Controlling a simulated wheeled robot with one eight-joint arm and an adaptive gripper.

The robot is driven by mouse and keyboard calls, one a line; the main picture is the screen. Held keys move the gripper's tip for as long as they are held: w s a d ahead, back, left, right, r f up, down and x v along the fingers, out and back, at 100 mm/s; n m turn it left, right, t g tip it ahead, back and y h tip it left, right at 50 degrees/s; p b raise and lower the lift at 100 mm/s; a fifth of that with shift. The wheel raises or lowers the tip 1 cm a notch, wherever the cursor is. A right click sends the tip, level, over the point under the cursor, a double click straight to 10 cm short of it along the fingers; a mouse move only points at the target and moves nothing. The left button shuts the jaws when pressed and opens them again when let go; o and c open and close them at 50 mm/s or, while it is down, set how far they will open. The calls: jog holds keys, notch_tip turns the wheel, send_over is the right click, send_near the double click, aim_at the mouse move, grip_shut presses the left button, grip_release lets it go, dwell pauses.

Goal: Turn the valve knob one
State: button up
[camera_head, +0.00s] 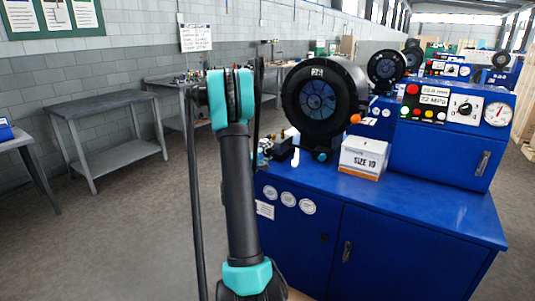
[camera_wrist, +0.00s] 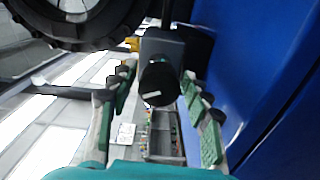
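In the wrist view a black round knob (camera_wrist: 158,84) with a short white mark sits on a dark grey block (camera_wrist: 165,46). My gripper (camera_wrist: 163,88) is open, with one green-padded finger on each side of the knob. A gap shows between each finger and the knob; I cannot tell how far ahead of the fingertips the knob lies.
A blue crimper bench (camera_head: 420,205) carries a large black ring head (camera_head: 300,100) marked 28, a white box (camera_head: 364,158) marked SIZE 19 and a control panel (camera_head: 455,105) with another knob and a gauge. Grey tables (camera_head: 105,103) stand at left. Floor between is clear.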

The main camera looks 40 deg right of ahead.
jog(key=shift+o, duration=0.2)
jog(key=v, duration=1.2)
dwell(0.4)
jog(key=s+a+f+m+g+y, duration=0.1)
jog(key=s+a+f+y, duration=0.2)
jog(key=s+a+y, duration=0.2)
jog(key=s+a+f+m+y, duration=0.1)
jog(key=s+a+f+y, duration=0.3)
jog(key=s+a, duration=0.7)
jog(key=s+a+f+m+g+y, duration=0.1)
jog(key=s+a+f+y, duration=0.3)
jog(key=a, duration=1.2)
jog(key=s+y, duration=0.3)
jog(key=s, duration=0.1)
jog(key=shift+f+m+g+y, duration=0.25)
jog(key=shift+m+g+y, duration=0.05)
jog(key=shift+a, duration=0.1)
